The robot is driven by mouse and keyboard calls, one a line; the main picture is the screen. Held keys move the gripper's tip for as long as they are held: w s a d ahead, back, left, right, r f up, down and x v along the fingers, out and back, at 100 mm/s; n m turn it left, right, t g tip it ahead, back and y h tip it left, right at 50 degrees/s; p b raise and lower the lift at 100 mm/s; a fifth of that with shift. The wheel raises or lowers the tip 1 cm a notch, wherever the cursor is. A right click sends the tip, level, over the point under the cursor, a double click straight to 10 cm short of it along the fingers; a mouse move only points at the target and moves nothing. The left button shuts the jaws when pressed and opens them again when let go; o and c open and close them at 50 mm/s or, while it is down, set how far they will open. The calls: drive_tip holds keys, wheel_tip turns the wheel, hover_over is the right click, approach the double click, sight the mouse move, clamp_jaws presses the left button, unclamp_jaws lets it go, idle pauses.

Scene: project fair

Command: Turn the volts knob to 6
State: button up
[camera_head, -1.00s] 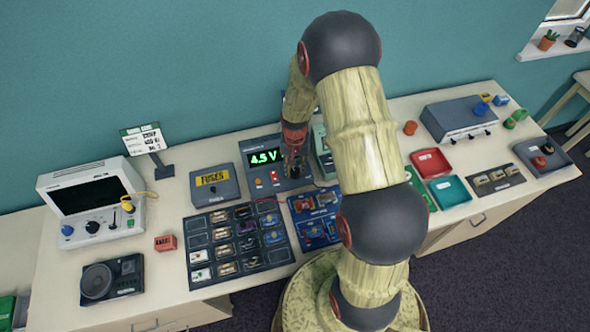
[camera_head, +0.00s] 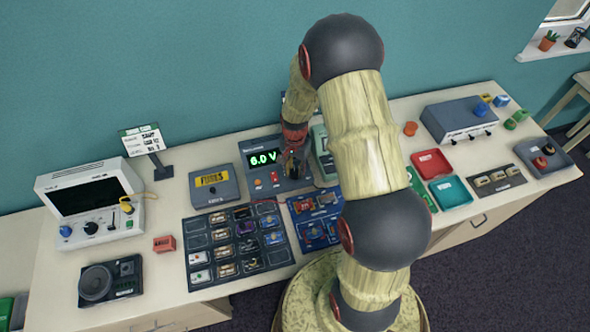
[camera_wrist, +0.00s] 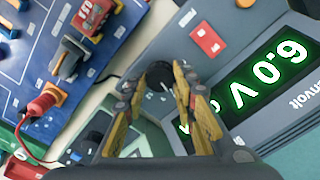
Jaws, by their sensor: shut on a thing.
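The power supply (camera_head: 261,177) stands at the back middle of the bench, and its green display (camera_head: 263,158) reads 6.0 V. The display also shows in the wrist view (camera_wrist: 262,82), upside down. My gripper (camera_head: 294,165) is at the right part of the supply's face, partly hidden by my arm in the head view. In the wrist view my gripper (camera_wrist: 163,82) has its fingers closed around the black volts knob (camera_wrist: 160,73), one on each side. The knob's pale pointer line is partly visible. Its scale marks are too small to read.
A red switch (camera_wrist: 206,39) is beside the knob on the supply's face. A blue circuit board (camera_head: 316,216) lies in front, and a fuse box (camera_head: 213,187) stands to the left. A dark parts tray (camera_head: 236,243) lies front left. A green-grey meter (camera_head: 322,153) stands close on the right.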

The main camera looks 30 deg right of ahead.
sight(295, 172)
drive_tip(key=o, duration=1.2)
drive_tip(key=shift+c, duration=0.2)
wheel_tip(295, 172, up, 12)
idle(0.4)
